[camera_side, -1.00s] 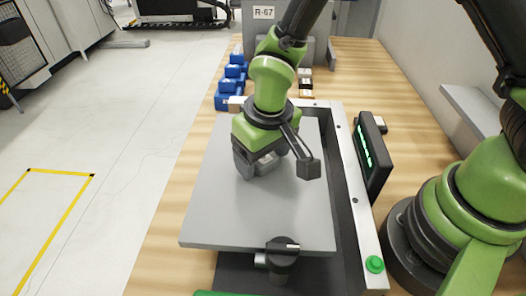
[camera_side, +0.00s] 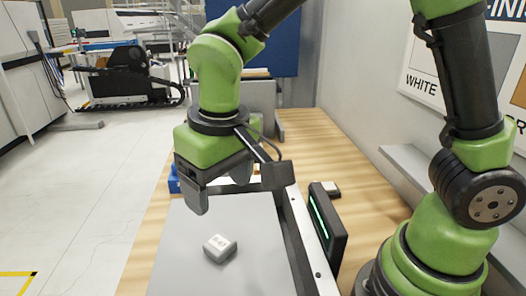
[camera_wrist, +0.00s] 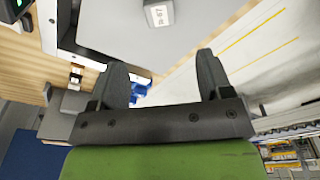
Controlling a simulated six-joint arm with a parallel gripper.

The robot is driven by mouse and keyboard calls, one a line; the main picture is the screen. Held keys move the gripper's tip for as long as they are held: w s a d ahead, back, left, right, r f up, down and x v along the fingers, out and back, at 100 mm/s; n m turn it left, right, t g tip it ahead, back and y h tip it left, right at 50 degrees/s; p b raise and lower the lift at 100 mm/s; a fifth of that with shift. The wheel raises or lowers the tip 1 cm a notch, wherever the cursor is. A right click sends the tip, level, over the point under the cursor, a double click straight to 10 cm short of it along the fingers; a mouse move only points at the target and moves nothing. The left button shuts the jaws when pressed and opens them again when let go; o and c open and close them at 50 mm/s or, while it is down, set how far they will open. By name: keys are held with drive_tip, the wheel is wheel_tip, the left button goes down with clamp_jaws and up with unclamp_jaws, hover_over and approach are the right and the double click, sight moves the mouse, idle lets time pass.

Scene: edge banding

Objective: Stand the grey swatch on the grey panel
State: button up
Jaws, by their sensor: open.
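The grey swatch (camera_side: 219,248), a small light block with a printed label, rests on the grey panel (camera_side: 180,255) in the side view. It also shows in the wrist view (camera_wrist: 158,14) at the top edge, partly cut off, with bare panel (camera_wrist: 205,25) around it. My gripper (camera_side: 222,190) is raised above the panel, apart from the swatch. In the wrist view, the two dark fingers of my gripper (camera_wrist: 160,65) are spread with nothing between them.
A dark display with a green readout (camera_side: 327,222) stands right of the panel, beyond a pale rail (camera_side: 303,235). Blue bins (camera_side: 174,180) stand behind the panel, partly hidden by my gripper. The panel around the swatch is bare.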

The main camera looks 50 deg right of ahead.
drive_tip(key=s+d+r+m+t+y, duration=0.2)
drive_tip(key=s+d+r+m+t, duration=0.2)
drive_tip(key=s+d+r, duration=0.6)
drive_tip(key=shift+s+d+r+t, duration=0.25)
drive_tip(key=shift+s+t, duration=0.65)
drive_tip(key=shift+s, duration=0.45)
